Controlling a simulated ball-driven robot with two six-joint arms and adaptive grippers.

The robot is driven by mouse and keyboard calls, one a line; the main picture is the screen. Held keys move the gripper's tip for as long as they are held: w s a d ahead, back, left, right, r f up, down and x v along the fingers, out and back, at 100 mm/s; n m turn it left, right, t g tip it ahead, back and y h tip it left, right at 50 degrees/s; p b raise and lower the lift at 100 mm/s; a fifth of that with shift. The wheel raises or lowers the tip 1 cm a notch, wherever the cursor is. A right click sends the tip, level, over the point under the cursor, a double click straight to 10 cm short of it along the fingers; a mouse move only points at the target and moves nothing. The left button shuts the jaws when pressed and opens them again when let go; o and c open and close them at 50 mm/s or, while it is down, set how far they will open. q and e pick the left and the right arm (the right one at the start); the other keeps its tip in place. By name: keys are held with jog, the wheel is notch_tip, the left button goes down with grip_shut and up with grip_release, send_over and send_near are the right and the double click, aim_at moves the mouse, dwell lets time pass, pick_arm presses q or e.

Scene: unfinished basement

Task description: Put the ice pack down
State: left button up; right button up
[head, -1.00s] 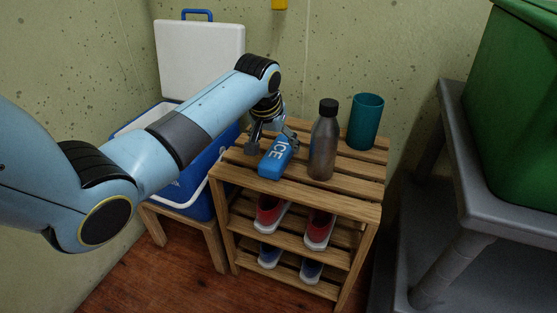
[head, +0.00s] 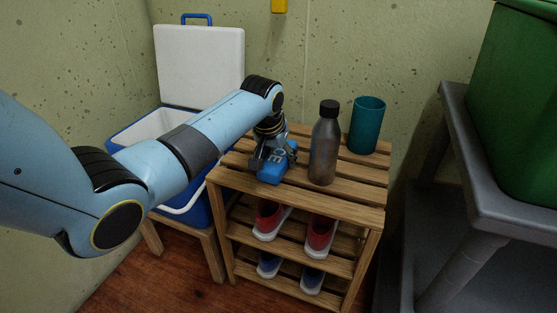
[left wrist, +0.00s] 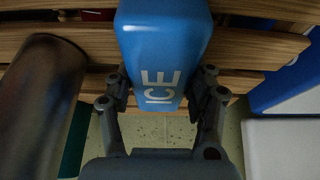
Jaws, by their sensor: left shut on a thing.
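The blue ice pack (head: 271,174) with white ICE lettering is at the top of the slatted wooden rack (head: 345,199). My left gripper (head: 268,157) is shut on it from above. In the left wrist view the ice pack (left wrist: 163,45) sits between the two fingers of the left gripper (left wrist: 160,88), over the slats. I cannot tell whether its underside touches the slats. My right gripper is not in view.
A grey bottle with a black cap (head: 324,145) stands just right of the ice pack, with a teal cup (head: 366,126) behind it. An open blue and white cooler (head: 199,66) stands left. Shoes (head: 320,236) fill lower shelves. A grey shelf (head: 510,200) holds a green bin (head: 520,110).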

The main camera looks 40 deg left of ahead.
pick_arm(q)
jog(key=c, duration=0.5)
notch_tip(320, 180, up, 10)
jog(key=p, duration=0.4)
jog(key=shift+w, duration=0.1)
notch_tip(320, 180, up, 6)
jog(key=p, duration=0.5)
send_over(278, 154)
jog(key=shift+w+f+b, duration=0.1)
jog(key=shift+w+b, duration=0.05)
jog(key=shift+b, duration=0.15)
